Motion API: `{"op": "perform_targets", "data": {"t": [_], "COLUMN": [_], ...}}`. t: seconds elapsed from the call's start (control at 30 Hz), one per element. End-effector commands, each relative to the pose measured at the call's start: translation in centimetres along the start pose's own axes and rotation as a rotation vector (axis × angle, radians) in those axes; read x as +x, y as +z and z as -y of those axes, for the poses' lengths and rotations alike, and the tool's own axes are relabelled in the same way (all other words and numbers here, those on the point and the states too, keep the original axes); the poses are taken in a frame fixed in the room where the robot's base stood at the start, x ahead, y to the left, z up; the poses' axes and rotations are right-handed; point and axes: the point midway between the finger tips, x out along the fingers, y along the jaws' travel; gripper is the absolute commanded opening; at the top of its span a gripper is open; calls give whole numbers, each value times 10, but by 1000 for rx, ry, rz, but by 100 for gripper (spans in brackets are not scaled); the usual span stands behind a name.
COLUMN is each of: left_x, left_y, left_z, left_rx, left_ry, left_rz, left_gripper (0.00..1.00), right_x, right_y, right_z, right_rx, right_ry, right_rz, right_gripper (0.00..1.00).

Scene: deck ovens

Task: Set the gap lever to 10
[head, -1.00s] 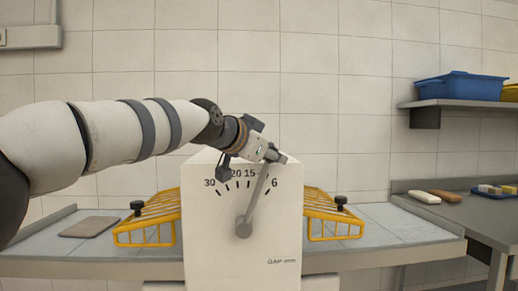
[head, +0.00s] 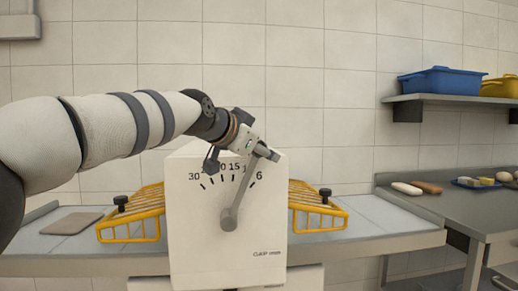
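The gap lever (head: 240,196) is a grey bar on the front of a white machine (head: 200,240). It pivots at a round hub low on the dial and tilts up to the right. The dial (head: 212,181) reads 30, 20, 15 and 6 from left to right, with 20 partly covered. The lever points between 15 and 6, nearer 6 than 15; no 10 label shows, as the lever and gripper cover that stretch. My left gripper (head: 267,153) is at the lever's upper end, its fingers apparently closed around it. My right gripper is out of view.
Yellow wire guards (head: 135,222) (head: 318,212) flank the machine on a grey bench (head: 375,225). A flat brown board (head: 70,223) lies at left. A blue bin (head: 440,84) sits on a right-hand shelf.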

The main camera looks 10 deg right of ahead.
Motion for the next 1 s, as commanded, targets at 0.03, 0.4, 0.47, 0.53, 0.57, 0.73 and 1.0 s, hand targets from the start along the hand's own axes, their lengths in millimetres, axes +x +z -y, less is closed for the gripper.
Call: {"op": "perform_targets", "data": {"t": [0.03, 0.4, 0.47, 0.53, 0.57, 0.73, 1.0], "left_x": [-1, -60, -76, -92, -98, -118, -120], "left_y": [0, -2, -2, -2, -1, 0, 0], "left_z": [0, 2, 2, 1, 1, 0, 0], "left_rx": [1, 1, 1, 1, 0, -1, -1], "left_ry": [0, -2, -3, -2, -2, -1, 0], "left_rz": [0, -1, -3, -2, -3, -1, 0], "left_gripper": [52, 52, 52, 52, 52, 52, 52], "right_x": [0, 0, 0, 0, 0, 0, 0], "right_y": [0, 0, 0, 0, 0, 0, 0], "right_z": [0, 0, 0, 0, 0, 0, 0], "right_rx": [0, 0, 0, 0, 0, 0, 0], "right_ry": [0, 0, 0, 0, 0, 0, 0], "right_rz": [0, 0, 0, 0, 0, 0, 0], "right_gripper": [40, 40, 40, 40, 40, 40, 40]}}
